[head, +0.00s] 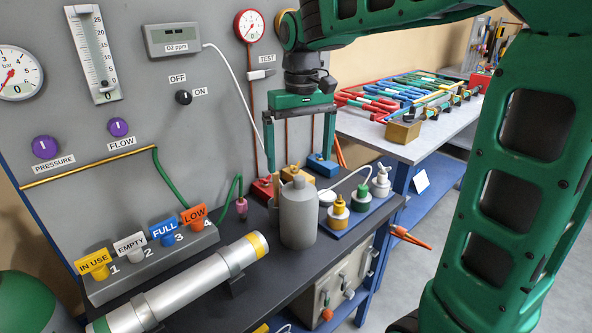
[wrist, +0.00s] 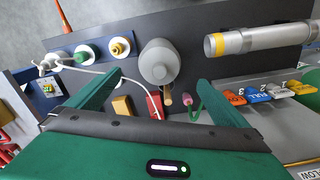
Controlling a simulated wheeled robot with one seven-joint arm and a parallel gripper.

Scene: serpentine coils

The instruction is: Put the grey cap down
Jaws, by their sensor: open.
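The grey cap (head: 299,215), a bottle-shaped cylinder with a narrower top, stands upright on the dark bench top. In the wrist view the grey cap (wrist: 158,62) shows from above, beyond and between the fingertips. My gripper (head: 299,165) is open, its two green fingers pointing down above and behind the cap in the head view.
A blue tray (head: 345,222) with several capped fittings stands right of the cap. Red (head: 262,189) and blue (head: 323,165) blocks sit behind it. A silver cylinder (head: 190,284) with a yellow band lies at the left front. Bare bench (head: 262,225) shows left of the cap.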

